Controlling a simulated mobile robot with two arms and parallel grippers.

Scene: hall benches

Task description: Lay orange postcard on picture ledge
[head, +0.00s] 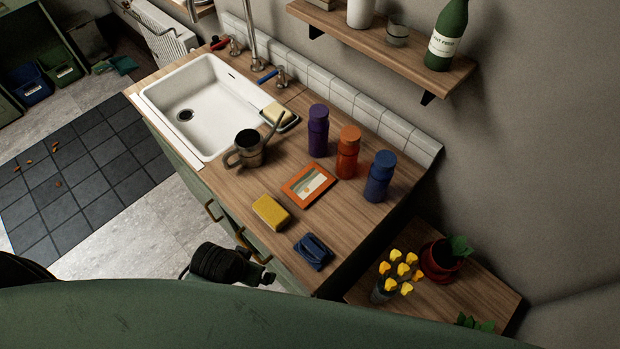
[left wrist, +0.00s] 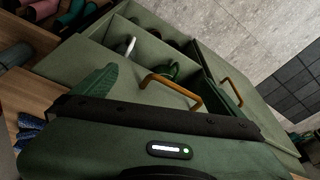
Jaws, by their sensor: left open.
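The orange postcard (head: 309,185), an orange-bordered card with a pale picture, lies flat on the wooden counter, between the bottles and the yellow sponge. A wooden wall shelf (head: 345,31) above the counter is the only ledge-like board I see; I cannot tell if it is the picture ledge. In the head view a dark part of my arm is low beside the counter front, away from the postcard. My right gripper is not in view.
Purple (head: 318,131), orange (head: 348,152) and blue (head: 380,177) bottles stand behind the postcard. A yellow sponge (head: 271,212), blue folded item (head: 313,251) and metal pot (head: 250,150) are nearby. A green bottle (head: 448,36) stands on the shelf. An open drawer (left wrist: 143,47) holds several items.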

